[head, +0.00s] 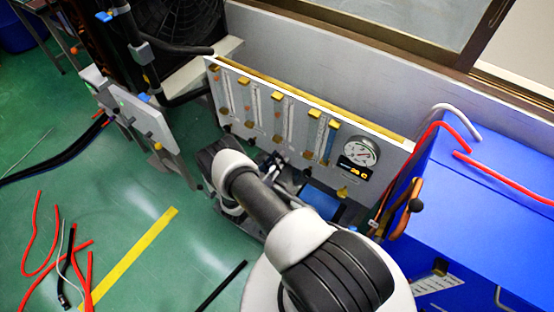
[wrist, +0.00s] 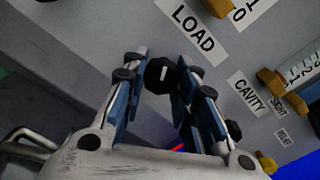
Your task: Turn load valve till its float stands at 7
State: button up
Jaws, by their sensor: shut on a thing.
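The load valve knob (wrist: 160,75) is black and sits on the grey panel beside the LOAD label (wrist: 193,28) in the wrist view. My gripper (wrist: 161,84) has its two blue-padded fingers on either side of this knob and is shut on it. The knob is hidden behind my arm in the head view. The flowmeter panel (head: 378,133) carries several upright scale tubes with yellow fittings. The load float's reading is too small to tell in the head view, and the float does not show in the wrist view.
A round gauge (head: 360,151) and a small display (head: 354,168) are at the panel's right. CAVITY (wrist: 244,93) and other labels lie right of the knob. A blue cabinet (head: 480,200) stands at right. Red hoses (head: 35,235) lie on the green floor at left.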

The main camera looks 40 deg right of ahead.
dwell(0.3)
jog(key=o, duration=1.1)
jog(key=shift+a, duration=0.1)
jog(key=v, duration=1.2)
